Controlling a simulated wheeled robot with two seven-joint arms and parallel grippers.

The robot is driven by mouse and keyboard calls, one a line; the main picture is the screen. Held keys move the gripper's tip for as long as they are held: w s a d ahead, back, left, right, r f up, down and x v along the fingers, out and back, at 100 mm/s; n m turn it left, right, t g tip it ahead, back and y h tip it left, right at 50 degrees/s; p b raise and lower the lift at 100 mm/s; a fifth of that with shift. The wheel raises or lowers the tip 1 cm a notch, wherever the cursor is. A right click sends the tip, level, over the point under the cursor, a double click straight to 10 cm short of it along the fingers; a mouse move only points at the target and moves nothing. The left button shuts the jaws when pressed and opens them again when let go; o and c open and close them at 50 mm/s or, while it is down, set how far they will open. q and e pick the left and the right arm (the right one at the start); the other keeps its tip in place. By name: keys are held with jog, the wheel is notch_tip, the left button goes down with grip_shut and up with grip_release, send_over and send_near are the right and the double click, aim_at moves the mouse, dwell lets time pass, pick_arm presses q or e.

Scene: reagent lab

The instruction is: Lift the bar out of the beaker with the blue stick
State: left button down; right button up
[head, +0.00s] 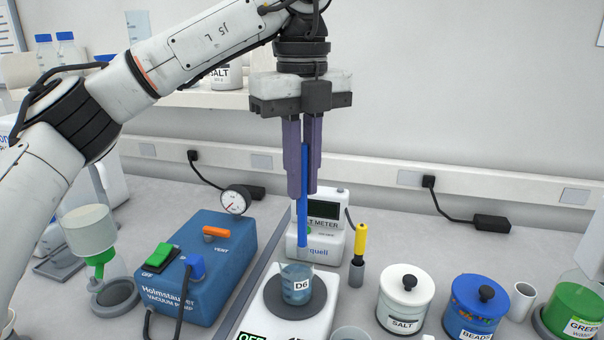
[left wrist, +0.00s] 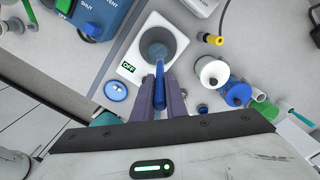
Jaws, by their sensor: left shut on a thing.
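My left gripper (head: 302,194) points down and is shut on the blue stick (head: 303,222), which hangs upright. The stick's lower end shows just above the rim of the beaker (head: 297,287) labelled D6. The beaker holds bluish liquid and stands on the dark round plate of a white stirrer (head: 273,322) whose display reads OFF. In the left wrist view the stick (left wrist: 160,90) points toward the beaker (left wrist: 157,52), between the fingers (left wrist: 161,84). I cannot make out the bar inside the beaker. My right gripper is not in view.
A blue vacuum pump (head: 195,265) stands left of the stirrer, and a meter (head: 320,250) stands behind it. A yellow-handled tool (head: 361,240), a salt jar (head: 405,300) and a beads jar (head: 474,308) are to the right. A shelf (head: 200,99) runs along the wall.

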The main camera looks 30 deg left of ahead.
pick_arm(q)
jog(key=b, duration=0.5)
send_over(302, 244)
jog(key=shift+w+a+f, duration=0.1)
jog(key=shift+w+f, duration=0.1)
jog(key=shift+f, duration=1.4)
jog(key=shift+w+a+f, duration=0.1)
jog(key=shift+w+f, duration=0.05)
jog(key=shift+f, duration=1.4)
jog(key=shift+f+b, duration=0.4)
jog(key=shift+f, duration=0.5)
jog(key=shift+r, duration=0.1)
jog(key=shift+r+p, duration=2.9)
jog(key=shift+r, duration=3.95)
